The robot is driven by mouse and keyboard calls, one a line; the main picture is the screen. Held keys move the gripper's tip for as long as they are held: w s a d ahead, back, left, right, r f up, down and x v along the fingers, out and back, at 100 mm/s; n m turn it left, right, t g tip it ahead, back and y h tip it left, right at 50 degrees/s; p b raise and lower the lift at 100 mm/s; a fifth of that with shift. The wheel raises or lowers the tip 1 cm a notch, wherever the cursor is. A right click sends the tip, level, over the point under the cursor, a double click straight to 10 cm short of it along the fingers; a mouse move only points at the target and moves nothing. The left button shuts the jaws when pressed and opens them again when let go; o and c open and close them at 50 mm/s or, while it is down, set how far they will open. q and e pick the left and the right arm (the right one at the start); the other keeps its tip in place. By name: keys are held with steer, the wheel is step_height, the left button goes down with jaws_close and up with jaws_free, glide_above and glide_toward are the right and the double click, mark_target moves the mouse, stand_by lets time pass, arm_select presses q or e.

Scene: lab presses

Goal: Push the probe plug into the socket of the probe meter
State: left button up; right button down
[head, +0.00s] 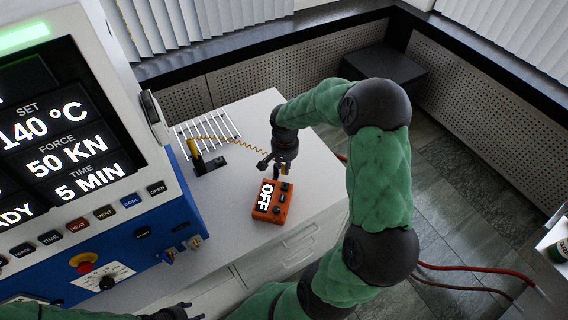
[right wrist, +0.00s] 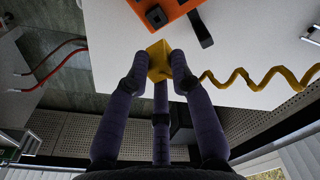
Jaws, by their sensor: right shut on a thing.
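The orange probe meter (head: 272,203) lies on the white bench top and its display reads OFF. My right gripper (head: 283,168) is just behind the meter in the head view. In the right wrist view, its fingers (right wrist: 160,65) are shut on the yellow probe plug (right wrist: 157,53). The plug is apart from the meter (right wrist: 172,8), whose dark square socket (right wrist: 156,16) shows near the top edge. A coiled yellow cord (right wrist: 235,78) runs from the plug to the yellow probe (head: 193,149) in its black stand. My left gripper (head: 192,310) shows at the bottom edge, fingertips apart, empty.
The heated press (head: 130,235) with its screen and buttons fills the left side. A white wire rack (head: 210,128) lies behind the probe stand (head: 208,164). A short black piece (right wrist: 201,30) sticks out beside the socket. The bench top (head: 325,170) is clear right of the meter.

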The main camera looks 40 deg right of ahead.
steer(key=shift+f+b, duration=2.35)
steer(key=shift+f, duration=0.55)
steer(key=shift+f+b, duration=0.8)
steer(key=shift+f, duration=0.15)
steer(key=c, duration=1)
jaws_free()
step_height(320, 180, up, 12)
steer(key=shift+s+a, duration=0.1)
